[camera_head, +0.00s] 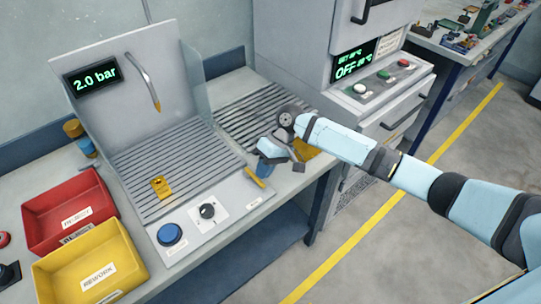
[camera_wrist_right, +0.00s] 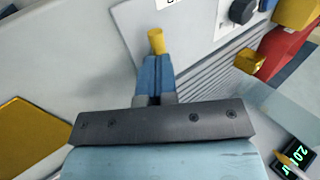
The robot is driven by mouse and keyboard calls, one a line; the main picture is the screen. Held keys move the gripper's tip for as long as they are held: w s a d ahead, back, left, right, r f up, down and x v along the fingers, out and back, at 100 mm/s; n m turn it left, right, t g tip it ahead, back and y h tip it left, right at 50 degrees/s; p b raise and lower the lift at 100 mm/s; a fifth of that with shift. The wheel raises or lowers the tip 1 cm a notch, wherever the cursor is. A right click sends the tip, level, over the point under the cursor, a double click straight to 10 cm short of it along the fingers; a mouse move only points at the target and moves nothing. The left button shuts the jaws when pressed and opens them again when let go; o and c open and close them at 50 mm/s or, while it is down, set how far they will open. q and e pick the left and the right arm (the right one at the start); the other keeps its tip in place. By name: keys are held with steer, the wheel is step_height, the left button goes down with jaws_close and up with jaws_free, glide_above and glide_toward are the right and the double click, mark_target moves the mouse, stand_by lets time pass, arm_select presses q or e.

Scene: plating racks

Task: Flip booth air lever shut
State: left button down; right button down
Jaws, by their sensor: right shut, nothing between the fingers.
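The booth (camera_head: 190,110) has a slatted floor, a back wall with a green "2.0 bar" display (camera_head: 91,80) and a grey front panel. A yellow lever (camera_head: 255,178) sits at the right end of that panel, above a small label. My right gripper (camera_head: 268,152) is just behind and above the lever, its blue fingers shut and empty. In the right wrist view the shut fingertips (camera_wrist_right: 156,62) point at the yellow lever (camera_wrist_right: 156,40), very close to it. I cannot tell whether they touch. My left gripper is not in view.
A black knob (camera_head: 207,211) and a blue button (camera_head: 170,234) share the panel. A yellow part (camera_head: 160,187) lies on the slats. A red reject bin (camera_head: 92,193) and yellow rework bin (camera_head: 130,262) stand left. An oven cabinet (camera_head: 395,112) is beyond my right arm.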

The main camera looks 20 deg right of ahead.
steer(key=shift+s+a+f, duration=0.1)
steer(key=shift+a+f, duration=0.05)
steer(key=shift+f, duration=0.15)
